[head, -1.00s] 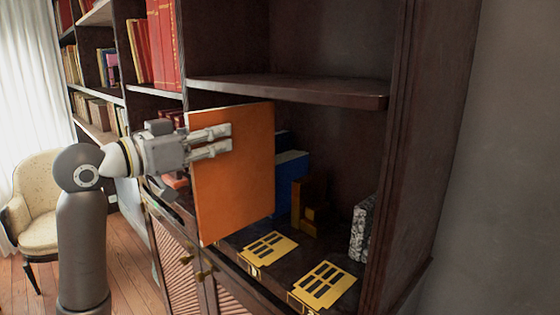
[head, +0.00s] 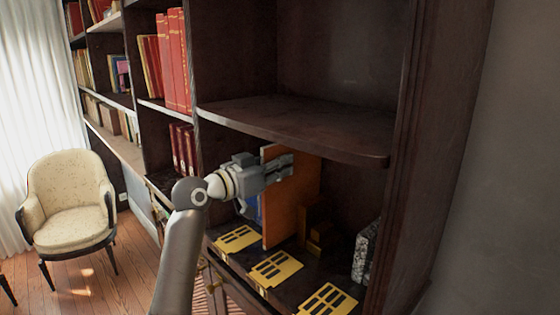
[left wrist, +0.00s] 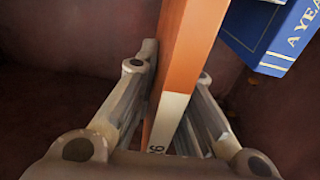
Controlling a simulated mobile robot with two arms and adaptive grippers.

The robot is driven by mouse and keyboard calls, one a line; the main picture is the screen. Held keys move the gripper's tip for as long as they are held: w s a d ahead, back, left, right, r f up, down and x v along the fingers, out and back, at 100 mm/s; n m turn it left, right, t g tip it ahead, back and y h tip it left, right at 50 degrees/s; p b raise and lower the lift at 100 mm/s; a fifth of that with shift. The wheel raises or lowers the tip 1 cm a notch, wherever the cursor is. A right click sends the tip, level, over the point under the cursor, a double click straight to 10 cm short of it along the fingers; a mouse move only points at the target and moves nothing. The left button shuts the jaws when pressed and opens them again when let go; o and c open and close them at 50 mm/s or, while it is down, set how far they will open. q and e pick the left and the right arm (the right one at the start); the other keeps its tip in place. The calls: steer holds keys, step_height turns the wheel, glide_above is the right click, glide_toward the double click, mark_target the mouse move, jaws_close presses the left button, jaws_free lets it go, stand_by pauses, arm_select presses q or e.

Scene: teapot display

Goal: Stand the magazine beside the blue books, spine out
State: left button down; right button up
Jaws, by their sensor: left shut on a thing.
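The orange magazine (head: 302,205) stands upright inside the lower shelf compartment, its broad face turned to the right. My left gripper (head: 280,168) is shut on its upper front part. In the left wrist view the fingers (left wrist: 178,70) clasp the magazine (left wrist: 190,40) from both sides, and its narrow orange-and-white edge with small print faces the camera. The blue books (head: 251,208) are just left of the magazine, mostly hidden by my gripper and the magazine. One blue book with pale lettering shows in the left wrist view (left wrist: 275,30), apart from the magazine. I cannot tell whether the magazine's bottom touches the shelf.
Yellow slotted plates (head: 276,268) lie along the shelf's front edge. A brown block-like stand (head: 319,232) is right of the magazine, and a speckled grey object (head: 365,252) is near the right wall. An upper shelf board (head: 300,122) overhangs closely.

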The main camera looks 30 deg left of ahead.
arm_select(q)
steer(key=shift+f, duration=0.2)
steer(key=shift+f, duration=0.15)
steer(key=c, duration=1.6)
jaws_free()
steer(key=shift+c, duration=0.2)
steer(key=shift+o, duration=0.6)
